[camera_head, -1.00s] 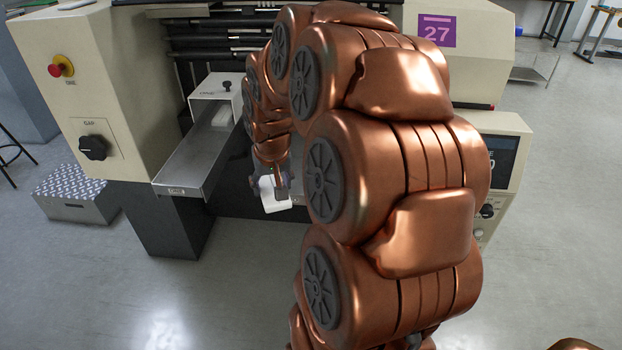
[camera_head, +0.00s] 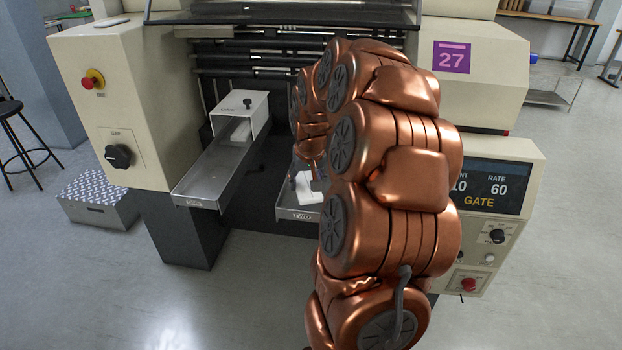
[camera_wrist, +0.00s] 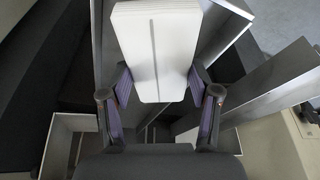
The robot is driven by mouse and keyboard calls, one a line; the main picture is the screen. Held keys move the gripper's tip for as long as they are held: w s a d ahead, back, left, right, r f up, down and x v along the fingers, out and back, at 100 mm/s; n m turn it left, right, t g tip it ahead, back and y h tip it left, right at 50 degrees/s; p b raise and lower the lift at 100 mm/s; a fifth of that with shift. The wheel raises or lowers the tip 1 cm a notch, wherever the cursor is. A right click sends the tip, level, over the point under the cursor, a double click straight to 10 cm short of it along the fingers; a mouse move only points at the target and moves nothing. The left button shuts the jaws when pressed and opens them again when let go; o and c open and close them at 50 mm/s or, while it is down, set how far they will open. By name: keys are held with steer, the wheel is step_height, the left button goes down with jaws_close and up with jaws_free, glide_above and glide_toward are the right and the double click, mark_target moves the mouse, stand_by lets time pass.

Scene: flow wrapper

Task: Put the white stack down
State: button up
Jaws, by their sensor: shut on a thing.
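The white stack (camera_head: 308,190) is a pale block of thin sheets. My gripper (camera_wrist: 158,82) is shut on it, with one purple-padded finger on each side. In the wrist view, the stack (camera_wrist: 157,42) reaches out beyond the fingertips and over a grey metal tray. In the head view, the stack is low over or in the right-hand metal tray (camera_head: 296,215). I cannot tell whether it touches the tray floor. My copper arm hides most of that tray and part of the gripper.
A left-hand metal tray (camera_head: 203,192) sticks out beside it, with a white cover (camera_head: 252,104) and a white item (camera_head: 241,131) at its back. The beige machine body (camera_head: 128,110) and the control panel box (camera_head: 490,225) flank the trays. A step box (camera_head: 98,198) stands at left.

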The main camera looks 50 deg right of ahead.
steer(key=w+d, duration=0.2)
steer(key=d, duration=0.1)
steer(key=w+d+p, duration=0.1)
steer(key=shift+d+f, duration=0.25)
steer(key=shift+f, duration=0.05)
steer(key=shift+f+p, duration=0.35)
steer(key=shift+f, duration=1.4)
steer(key=shift+f, duration=0.1)
steer(key=shift+f, duration=0.15)
steer(key=o, duration=0.8)
